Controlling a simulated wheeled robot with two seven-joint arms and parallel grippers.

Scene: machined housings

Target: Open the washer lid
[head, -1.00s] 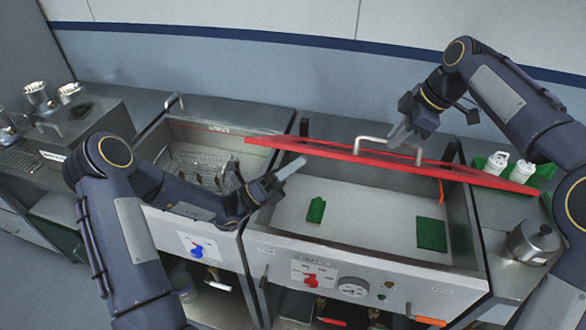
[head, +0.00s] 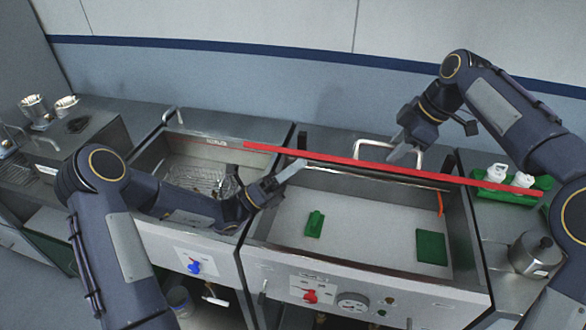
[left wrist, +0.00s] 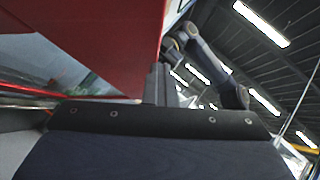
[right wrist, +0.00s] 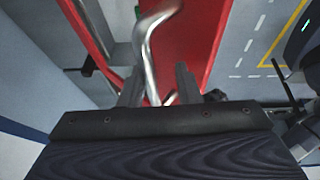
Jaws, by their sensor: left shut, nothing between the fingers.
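The red washer lid (head: 340,163) is raised over the right basin (head: 375,225) and shows almost edge-on as a thin red strip. Its silver bar handle (head: 372,141) stands behind the strip; it also shows in the right wrist view (right wrist: 149,60). My left gripper (head: 303,164) is shut and empty, its tip at the lid's edge, left of the handle; I cannot tell whether it touches. The red lid fills the upper left of the left wrist view (left wrist: 85,40). My right gripper (head: 396,155) is at the handle, fingers apart, with the bar appearing between them in the right wrist view (right wrist: 157,88).
Inside the basin lie two green pieces (head: 315,224) (head: 431,247). A wire basket (head: 197,178) sits in the left basin. A green tray (head: 507,197) with white bottles and a metal pot (head: 534,252) stand on the right counter. Control knobs (head: 311,296) line the front.

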